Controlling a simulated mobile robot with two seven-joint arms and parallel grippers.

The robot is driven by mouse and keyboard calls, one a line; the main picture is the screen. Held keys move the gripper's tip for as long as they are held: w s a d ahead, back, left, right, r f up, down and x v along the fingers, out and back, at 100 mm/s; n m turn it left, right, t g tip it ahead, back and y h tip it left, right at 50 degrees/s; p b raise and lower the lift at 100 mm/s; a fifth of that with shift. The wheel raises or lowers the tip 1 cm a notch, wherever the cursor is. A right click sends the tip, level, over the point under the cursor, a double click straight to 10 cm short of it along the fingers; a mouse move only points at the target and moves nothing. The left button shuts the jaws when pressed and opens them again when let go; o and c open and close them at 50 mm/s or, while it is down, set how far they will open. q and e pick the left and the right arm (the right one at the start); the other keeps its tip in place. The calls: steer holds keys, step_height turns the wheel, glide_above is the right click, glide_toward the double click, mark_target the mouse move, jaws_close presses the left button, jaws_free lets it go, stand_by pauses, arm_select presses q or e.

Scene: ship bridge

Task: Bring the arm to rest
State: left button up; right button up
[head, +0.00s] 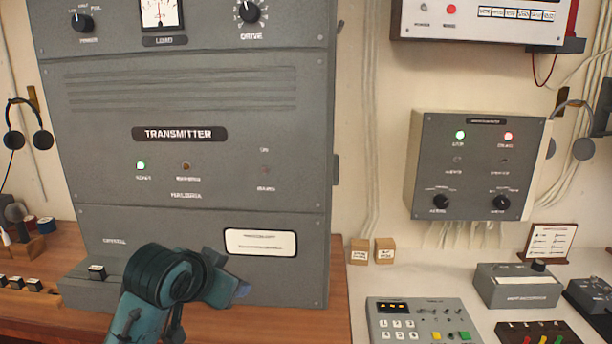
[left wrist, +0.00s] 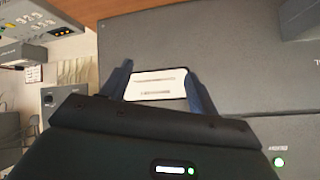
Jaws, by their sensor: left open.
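My left arm comes up from the bottom of the head view, in front of the lower part of the grey transmitter cabinet (head: 187,190). My left gripper (head: 241,290) is partly hidden behind its own wrist there. In the left wrist view my left gripper (left wrist: 160,78) shows two dark fingers spread apart with nothing between them. Beyond the fingers is the white label plate (left wrist: 157,85) on the cabinet front; it also shows in the head view (head: 260,243). I cannot tell how far the fingers are from the cabinet. My right gripper is in neither view.
A wooden desk (head: 320,322) runs under the cabinet. A white counter to the right holds a keypad panel (head: 422,322), a grey box (head: 517,287) and two small wooden blocks (head: 372,250). A grey wall box (head: 478,165) hangs above. Headphones (head: 28,125) hang at the left.

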arm_select(q)
steer(key=s+a+f+n+g, duration=0.2)
steer(key=s+a+f+g, duration=0.1)
steer(key=s+f, duration=1.25)
steer(key=s+a+f+n+g+y, duration=0.1)
steer(key=s+a+f+g, duration=0.1)
steer(key=s+f, duration=0.35)
steer(key=s+a+f+n+g+y, duration=0.1)
steer(key=s+f, duration=0.1)
steer(key=s, duration=0.7)
steer(key=w+d+f+t+h, duration=0.1)
steer(key=w+d+f+t, duration=0.1)
steer(key=f+t, duration=0.1)
steer(key=w+d+f+t+h, duration=0.1)
steer(key=w+d+f+t, duration=0.1)
steer(key=f, duration=0.4)
steer(key=shift+w+d+f+m+t+h, duration=0.2)
steer(key=shift+w+d+m+t+h, duration=0.2)
steer(key=shift+d+t, duration=0.1)
steer(key=shift+a, duration=0.1)
